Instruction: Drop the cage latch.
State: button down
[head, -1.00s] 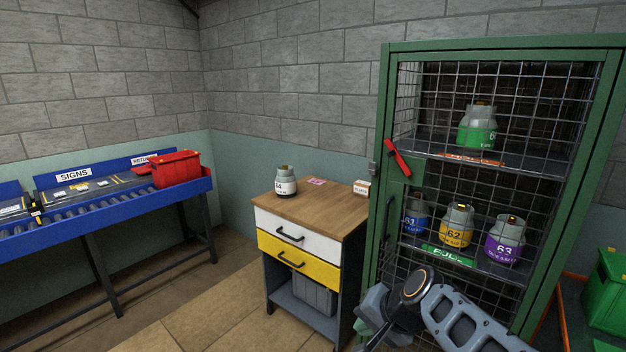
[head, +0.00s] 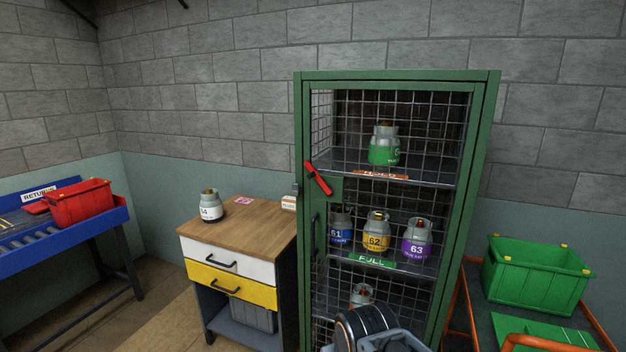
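The cage latch (head: 318,178) is a red bar on the left side of the green cage's front. It is tilted, with its upper end to the left and its lower end to the right. The cage (head: 481,180) is a tall green locker with a wire mesh front, and its door looks closed. Part of my arm shows at the bottom centre, in front of the cage's lower part and well below the latch. My gripper's fingers cannot be seen.
Gas canisters stand on the shelves inside the cage, among them a green one (head: 384,147). A wooden-topped drawer cabinet (head: 255,222) with a white canister (head: 210,207) adjoins the cage's left. A green crate (head: 535,276) and orange rails are at right.

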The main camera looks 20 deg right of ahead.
aim_at(313, 173)
jog(key=z, duration=0.05)
jog(key=k, duration=0.6)
jog(key=z, duration=0.45)
jog(key=i, duration=1.3)
jog(key=u, duration=0.85)
jog(key=i, duration=0.3)
jog(key=u, duration=0.45)
